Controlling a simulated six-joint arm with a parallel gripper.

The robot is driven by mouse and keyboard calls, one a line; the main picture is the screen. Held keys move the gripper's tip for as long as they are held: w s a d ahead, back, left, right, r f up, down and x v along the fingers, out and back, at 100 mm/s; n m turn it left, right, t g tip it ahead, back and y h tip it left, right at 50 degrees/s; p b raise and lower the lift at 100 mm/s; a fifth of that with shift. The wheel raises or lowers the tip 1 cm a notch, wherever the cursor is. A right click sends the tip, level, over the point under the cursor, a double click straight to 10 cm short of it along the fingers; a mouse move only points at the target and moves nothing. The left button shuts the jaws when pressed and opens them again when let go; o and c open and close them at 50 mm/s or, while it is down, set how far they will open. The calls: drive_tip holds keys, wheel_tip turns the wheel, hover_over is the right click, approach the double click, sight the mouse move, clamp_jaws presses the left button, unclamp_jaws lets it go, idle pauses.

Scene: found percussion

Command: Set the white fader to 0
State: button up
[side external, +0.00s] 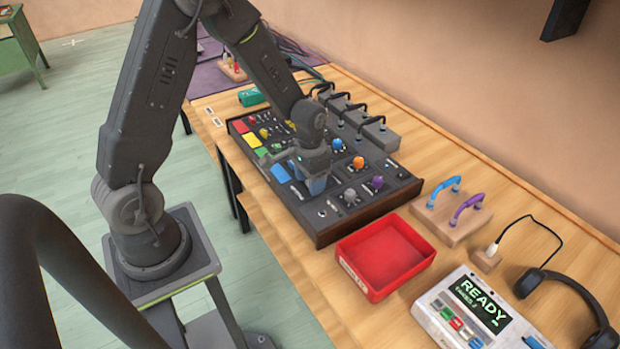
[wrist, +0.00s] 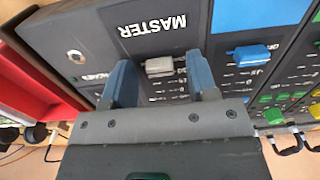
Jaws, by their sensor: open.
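In the wrist view the white fader cap (wrist: 160,66) sits in its slot on the dark mixing console (wrist: 125,45), below the word MASTER. My gripper (wrist: 160,76) is open, with one blue finger on each side of the cap. I see gaps between the cap and both fingers, so nothing is held. The slot is partly covered by my gripper, and the scale marks are too small to read. In the side view my gripper (side external: 318,186) is low over the near part of the console (side external: 325,232), and I cannot make out the white fader there.
A blue fader (wrist: 251,55) stands beside the white one, with green and yellow ones beyond. A grey knob (side external: 350,197) and a purple knob (side external: 377,183) rise close to my gripper. A red tray (side external: 395,245) adjoins the console's near end. Grey boxes with cables (side external: 380,135) line the back.

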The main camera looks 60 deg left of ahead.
sight(328, 179)
drive_tip(key=shift+c, duration=0.5)
clamp_jaws()
drive_tip(key=shift+w, duration=0.1)
drive_tip(key=w, duration=0.5)
drive_tip(key=shift+w, duration=0.1)
drive_tip(key=shift+o, duration=0.5)
unclamp_jaws()
drive_tip(key=shift+r, duration=0.1)
